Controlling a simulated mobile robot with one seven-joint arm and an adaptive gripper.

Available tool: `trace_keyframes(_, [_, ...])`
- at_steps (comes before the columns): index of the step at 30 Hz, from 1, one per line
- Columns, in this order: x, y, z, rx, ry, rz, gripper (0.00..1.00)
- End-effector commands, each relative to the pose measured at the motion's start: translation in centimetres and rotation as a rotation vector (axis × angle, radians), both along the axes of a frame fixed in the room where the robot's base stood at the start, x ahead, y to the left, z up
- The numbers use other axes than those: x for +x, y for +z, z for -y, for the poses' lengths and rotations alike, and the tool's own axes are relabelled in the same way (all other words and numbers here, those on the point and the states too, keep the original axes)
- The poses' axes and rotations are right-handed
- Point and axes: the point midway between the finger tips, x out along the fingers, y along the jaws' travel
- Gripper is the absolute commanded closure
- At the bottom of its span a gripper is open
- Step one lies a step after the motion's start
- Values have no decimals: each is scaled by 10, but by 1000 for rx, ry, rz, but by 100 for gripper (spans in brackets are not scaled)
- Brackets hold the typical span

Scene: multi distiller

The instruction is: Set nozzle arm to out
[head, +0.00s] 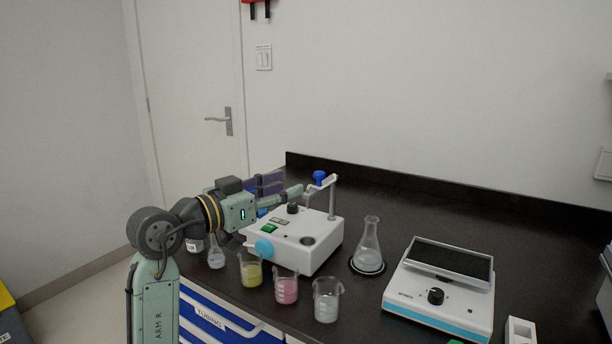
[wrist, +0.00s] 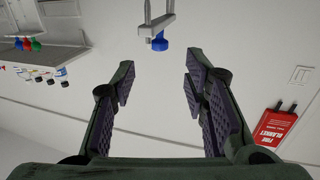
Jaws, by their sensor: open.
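The white distiller unit (head: 322,254) stands on the dark bench with a grey upright post (head: 332,202) at its back right. The thin nozzle arm (head: 323,185) runs from the post top toward the left and front, above the unit. A blue knob (head: 319,176) sits by the arm; a blue knob (wrist: 159,43) also shows in the wrist view, beside the grey nozzle arm (wrist: 151,27). My gripper (head: 287,186) is open and empty, just left of the nozzle arm. In the wrist view, the arm and knob are beyond my gripper's fingertips (wrist: 160,74), between their lines and not touching.
Beakers with yellow (head: 251,275), pink (head: 286,290) and clear (head: 326,304) contents stand along the unit's front. A flask (head: 369,251) stands right of it, then a device with a dark panel (head: 450,260). The bench behind is clear.

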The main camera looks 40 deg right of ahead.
Motion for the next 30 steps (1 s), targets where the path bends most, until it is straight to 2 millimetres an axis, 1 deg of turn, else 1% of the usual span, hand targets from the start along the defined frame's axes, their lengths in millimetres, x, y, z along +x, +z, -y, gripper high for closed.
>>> trace_keyframes(5, [2,2,23,2,-4,-1,59])
trace_keyframes(12, [9,3,69,1,-2,-2,59])
trace_keyframes(15, [10,3,84,0,-1,-1,59])
trace_keyframes(18, [13,2,95,-1,1,0,59])
trace_keyframes(23, [14,1,104,-1,1,0,59])
trace_keyframes(30, [14,0,104,-1,2,1,59])
